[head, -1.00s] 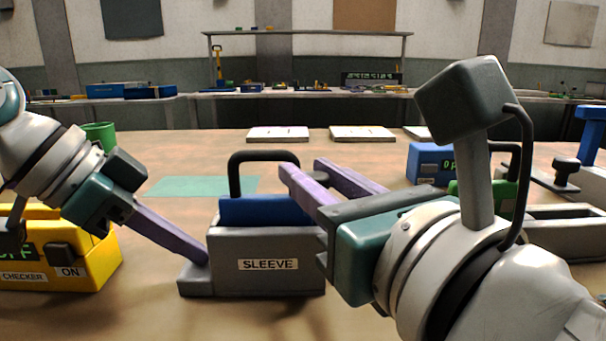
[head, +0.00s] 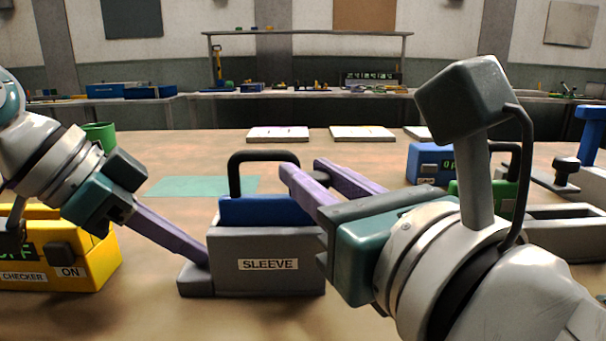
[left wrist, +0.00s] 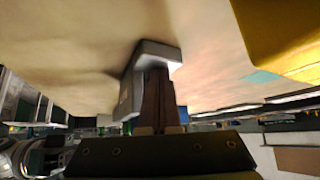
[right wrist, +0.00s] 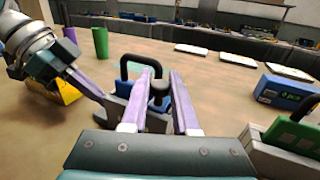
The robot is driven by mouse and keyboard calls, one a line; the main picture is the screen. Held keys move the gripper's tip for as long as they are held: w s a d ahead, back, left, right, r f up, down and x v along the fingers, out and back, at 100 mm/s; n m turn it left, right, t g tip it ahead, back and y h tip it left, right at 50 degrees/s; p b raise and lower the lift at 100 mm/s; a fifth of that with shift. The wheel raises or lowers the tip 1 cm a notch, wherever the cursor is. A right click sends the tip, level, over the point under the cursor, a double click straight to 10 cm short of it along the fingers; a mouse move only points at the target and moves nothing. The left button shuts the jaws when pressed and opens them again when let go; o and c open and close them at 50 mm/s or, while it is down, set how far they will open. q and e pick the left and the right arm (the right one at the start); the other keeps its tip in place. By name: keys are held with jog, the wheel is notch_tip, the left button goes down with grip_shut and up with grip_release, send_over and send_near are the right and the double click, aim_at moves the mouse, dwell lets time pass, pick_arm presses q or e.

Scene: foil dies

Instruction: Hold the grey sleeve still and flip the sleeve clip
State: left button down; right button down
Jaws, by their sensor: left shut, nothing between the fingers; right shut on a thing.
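The grey sleeve (head: 230,262), labelled SLEEVE, stands upright on the table in the head view. A blue block (head: 262,210) with a black loop handle (head: 232,175) sits in its top. My left gripper (head: 205,260) is shut and empty, its tips at the sleeve's low left foot; I cannot tell if they touch. The left wrist view shows the sleeve (left wrist: 152,50) just past those fingers. My right gripper (head: 302,168) is at the sleeve's right end, shut on a dark knob (right wrist: 159,90) seen between its fingers. The sleeve clip cannot be made out clearly.
A yellow checker (head: 85,265) stands at the left, with a green cup (head: 100,133) behind. A blue box with a display (head: 425,160) and a grey fixture (head: 570,228) are at the right. A teal mat (head: 180,187) lies behind the sleeve.

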jog(key=shift+w+r+g, duration=0.25)
jog(key=shift+r+g, duration=0.05)
jog(key=shift+r, duration=0.2)
jog(key=shift+r+g+h, duration=0.1)
jog(key=shift+g+h, duration=0.2)
jog(key=shift+g, duration=0.1)
jog(key=c, duration=0.7)
grip_release()
jog(key=shift+m, duration=0.3)
jog(key=shift+s, duration=0.1)
jog(key=v, duration=0.7)
jog(key=shift+s+d, duration=0.15)
